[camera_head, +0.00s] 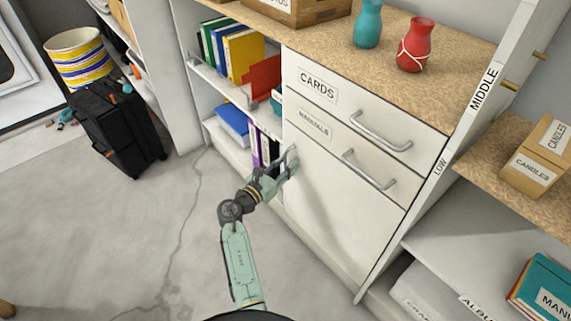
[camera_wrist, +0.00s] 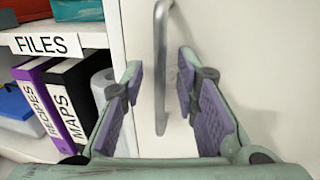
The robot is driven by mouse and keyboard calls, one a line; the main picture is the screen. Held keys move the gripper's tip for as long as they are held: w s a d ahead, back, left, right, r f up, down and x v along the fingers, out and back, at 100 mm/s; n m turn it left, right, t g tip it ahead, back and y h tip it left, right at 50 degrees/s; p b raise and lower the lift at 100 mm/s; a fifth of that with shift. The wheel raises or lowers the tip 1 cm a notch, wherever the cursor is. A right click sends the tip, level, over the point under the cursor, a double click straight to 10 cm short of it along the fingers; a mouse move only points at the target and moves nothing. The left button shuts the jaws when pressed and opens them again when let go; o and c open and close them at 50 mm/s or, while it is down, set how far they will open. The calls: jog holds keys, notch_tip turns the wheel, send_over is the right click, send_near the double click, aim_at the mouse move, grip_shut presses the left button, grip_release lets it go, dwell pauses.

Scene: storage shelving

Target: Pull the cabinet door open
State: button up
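The white cabinet door (camera_head: 335,215) is below two drawers and looks closed. In the wrist view, the door (camera_wrist: 225,50) fills the right and centre. Its grey vertical bar handle (camera_wrist: 161,75) is near the door's left edge. In the wrist view, my gripper (camera_wrist: 160,75) is open, with purple pads on each side of the handle. The handle appears between the fingers, with gaps on both sides. I cannot tell how deep it sits between them.
The drawers labelled CARDS (camera_head: 365,108) and MANUALS (camera_head: 345,150) are above the door, both shut with bar handles. Left of the door are open shelves with binders (camera_wrist: 70,100). A black suitcase (camera_head: 118,135) stands at the left. The floor (camera_head: 140,240) in front is clear.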

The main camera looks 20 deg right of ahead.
jog(key=shift+d, duration=0.1)
jog(key=shift+c, duration=0.4)
grip_shut()
dwell(0.5)
